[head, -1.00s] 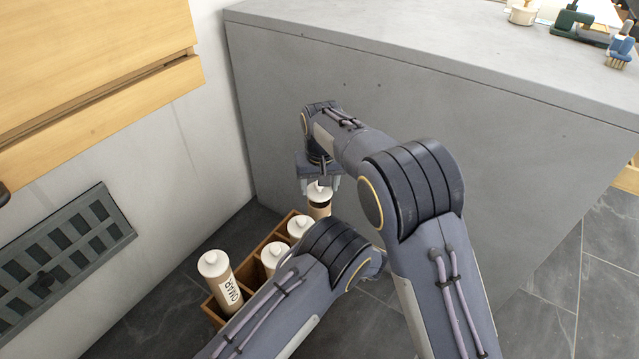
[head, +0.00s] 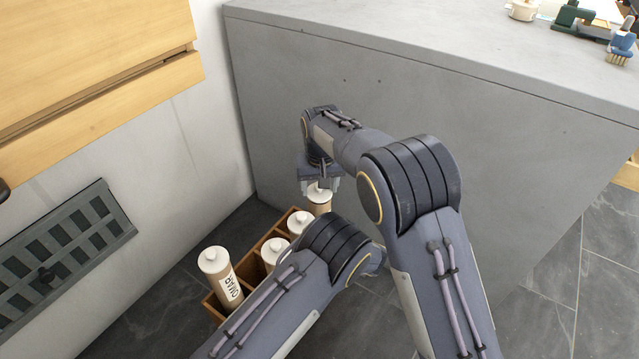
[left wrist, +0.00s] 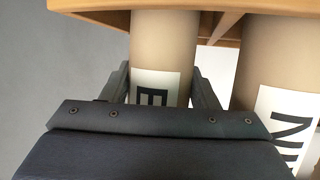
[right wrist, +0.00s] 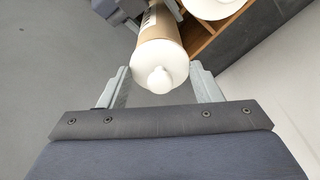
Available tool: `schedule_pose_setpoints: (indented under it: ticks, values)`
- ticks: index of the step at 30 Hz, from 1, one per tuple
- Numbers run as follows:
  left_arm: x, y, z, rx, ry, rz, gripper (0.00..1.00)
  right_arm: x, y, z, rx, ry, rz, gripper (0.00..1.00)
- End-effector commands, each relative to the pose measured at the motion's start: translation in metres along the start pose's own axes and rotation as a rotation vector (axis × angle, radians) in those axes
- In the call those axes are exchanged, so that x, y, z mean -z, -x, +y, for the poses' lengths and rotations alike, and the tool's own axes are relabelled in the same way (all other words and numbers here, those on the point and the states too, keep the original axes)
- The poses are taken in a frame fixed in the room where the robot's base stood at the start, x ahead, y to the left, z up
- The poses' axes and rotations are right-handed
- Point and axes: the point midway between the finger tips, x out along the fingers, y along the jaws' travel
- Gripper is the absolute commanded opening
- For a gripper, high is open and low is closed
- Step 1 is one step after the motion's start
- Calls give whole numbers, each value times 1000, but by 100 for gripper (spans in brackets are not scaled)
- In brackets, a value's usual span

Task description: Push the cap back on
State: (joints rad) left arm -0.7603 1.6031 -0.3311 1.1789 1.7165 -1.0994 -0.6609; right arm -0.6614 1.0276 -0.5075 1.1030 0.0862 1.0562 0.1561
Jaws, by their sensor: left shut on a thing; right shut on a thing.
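A tan bottle with a white knobbed cap (head: 319,194) stands at the far right end of a wooden crate (head: 208,304). My right gripper (head: 320,183) is above it, shut on the cap, fingers pointing down. In the right wrist view the round white cap (right wrist: 160,68) sits between the fingers, in line with the tan body (right wrist: 158,27). My left gripper (left wrist: 160,82) is shut on the body of this bottle (left wrist: 162,45), around its label. In the head view my left forearm hides that gripper. No gap shows between cap and body, but I cannot tell whether the cap is fully seated.
More capped bottles stand in the crate, one at the near left (head: 220,275) and others (head: 274,252) close to my left forearm. A grey cabinet wall (head: 260,120) rises behind the crate. A wall with a grey vent (head: 70,250) is at left.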

Motion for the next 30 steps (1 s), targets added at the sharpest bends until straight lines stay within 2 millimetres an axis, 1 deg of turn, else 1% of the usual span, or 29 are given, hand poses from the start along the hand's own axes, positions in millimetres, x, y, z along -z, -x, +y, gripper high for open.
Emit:
schedule_pose_setpoints:
  ticks: [11, 29, 30]
  values:
    - [0, 0, 0, -1, 1, 1, 13, 0, -1, 0, 0, 0, 0, 37]
    - [1, 0, 0, -1, 1, 1, 13, -2, -13, 0, -1, 0, 0, 37]
    - [1, 0, 0, -1, 1, 1, 13, -2, -13, 0, -1, 0, 0, 62]
